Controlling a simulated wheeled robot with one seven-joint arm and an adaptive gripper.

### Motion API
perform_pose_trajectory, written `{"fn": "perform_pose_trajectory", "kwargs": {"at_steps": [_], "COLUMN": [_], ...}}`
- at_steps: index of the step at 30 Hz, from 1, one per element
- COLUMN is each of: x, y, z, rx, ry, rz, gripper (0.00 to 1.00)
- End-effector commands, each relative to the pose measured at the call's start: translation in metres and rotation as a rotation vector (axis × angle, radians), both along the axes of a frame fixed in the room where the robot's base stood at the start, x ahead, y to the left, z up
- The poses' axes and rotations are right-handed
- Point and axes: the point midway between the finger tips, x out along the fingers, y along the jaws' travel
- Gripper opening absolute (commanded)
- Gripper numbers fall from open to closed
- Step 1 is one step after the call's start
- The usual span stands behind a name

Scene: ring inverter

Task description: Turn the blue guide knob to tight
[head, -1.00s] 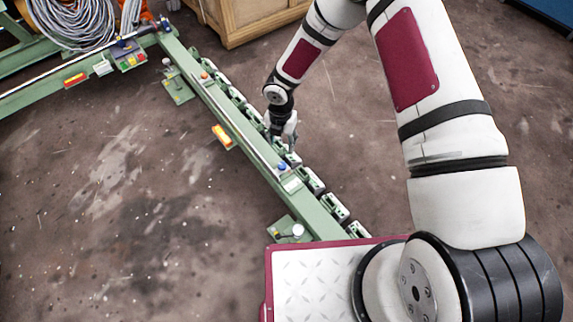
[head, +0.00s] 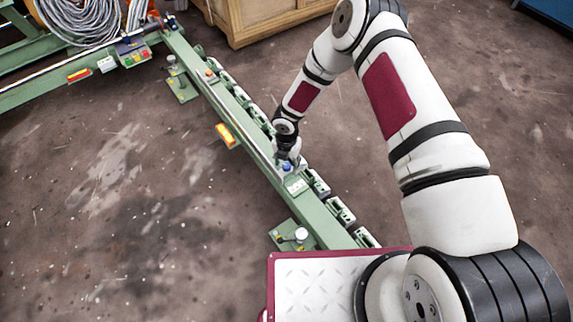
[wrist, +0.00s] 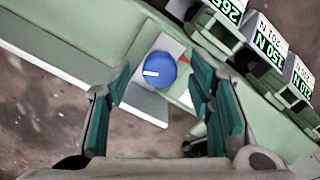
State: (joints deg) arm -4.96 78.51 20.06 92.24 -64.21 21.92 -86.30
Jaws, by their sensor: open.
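The blue guide knob (wrist: 159,70) sits on the green beam in the wrist view, a round knob with a white pointer line aimed to the left. A red mark shows on the beam to its upper right. In the head view the knob (head: 287,168) is a small blue spot near the end of my arm. My gripper (wrist: 158,88) is open, its teal-padded fingers on either side of the knob's lower part in the picture. Whether the fingers reach down to the knob's height cannot be told. In the head view my gripper (head: 289,160) is mostly hidden by the wrist.
The green beam (head: 232,110) runs diagonally over the floor. Several units with green number displays (wrist: 273,45) line its right side. An orange-yellow box (head: 226,135) sticks out on its left side. A wooden crate (head: 262,22) stands behind. Floor on the left is open.

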Motion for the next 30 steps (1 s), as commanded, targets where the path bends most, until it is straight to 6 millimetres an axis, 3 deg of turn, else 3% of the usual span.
{"fn": "perform_pose_trajectory", "kwargs": {"at_steps": [9,16,30], "x": [-0.0002,-0.0003,-0.0001], "y": [0.0001,0.0,0.0004], "z": [-0.0027,-0.0026,-0.0028], "rx": [0.0,0.0,0.0], "ry": [0.0,0.0,0.0], "rz": [0.001,0.001,-0.087], "gripper": [0.48,0.0,0.0]}}
